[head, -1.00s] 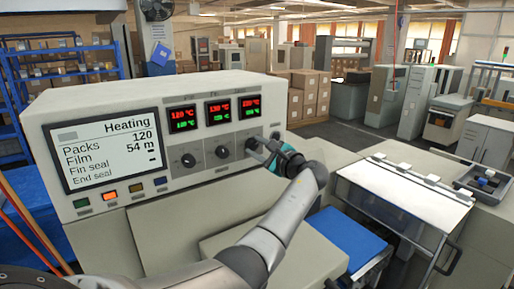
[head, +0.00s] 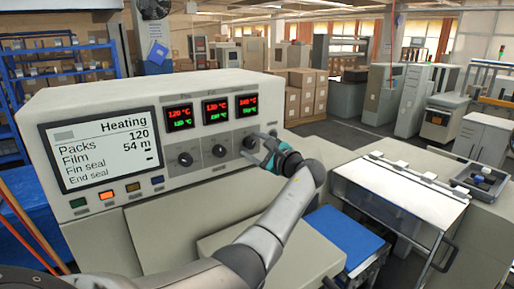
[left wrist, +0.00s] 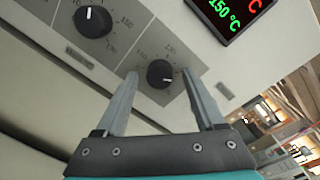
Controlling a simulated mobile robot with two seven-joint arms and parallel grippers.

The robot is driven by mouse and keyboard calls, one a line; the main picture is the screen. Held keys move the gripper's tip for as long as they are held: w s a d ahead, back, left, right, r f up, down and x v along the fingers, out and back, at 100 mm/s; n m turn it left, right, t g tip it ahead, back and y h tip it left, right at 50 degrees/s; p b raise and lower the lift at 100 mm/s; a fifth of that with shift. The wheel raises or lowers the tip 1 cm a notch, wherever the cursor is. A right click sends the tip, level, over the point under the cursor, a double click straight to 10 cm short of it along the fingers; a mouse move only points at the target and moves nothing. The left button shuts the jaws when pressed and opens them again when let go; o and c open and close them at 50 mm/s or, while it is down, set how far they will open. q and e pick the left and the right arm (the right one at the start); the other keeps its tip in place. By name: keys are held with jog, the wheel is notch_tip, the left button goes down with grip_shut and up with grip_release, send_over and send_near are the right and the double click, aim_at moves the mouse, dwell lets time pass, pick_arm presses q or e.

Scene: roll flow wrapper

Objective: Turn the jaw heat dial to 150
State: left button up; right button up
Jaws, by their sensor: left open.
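The machine's right-hand black dial (head: 250,142) has a white pointer line and sits on a grey panel below the right display (head: 244,107). In the left wrist view the dial (left wrist: 160,74) shows between my fingertips, with its pointer turned to the side; the scale around it is partly hidden. The green number on the display above it (left wrist: 224,10) reads 150 °C. My left gripper (head: 260,147) is open, with a finger on either side of the dial and gaps between. My right gripper is not in view.
Two similar dials, the left (head: 185,159) and the middle (head: 219,151), sit on the same panel. A large screen (head: 102,149) reads Heating, with coloured buttons below. A clear-covered unit (head: 400,200) and blue tray (head: 345,238) stand at the right.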

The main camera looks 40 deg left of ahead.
pick_arm(q)
jog(key=b+v, duration=0.3)
jog(key=v, duration=1.2)
jog(key=shift+d, duration=0.15)
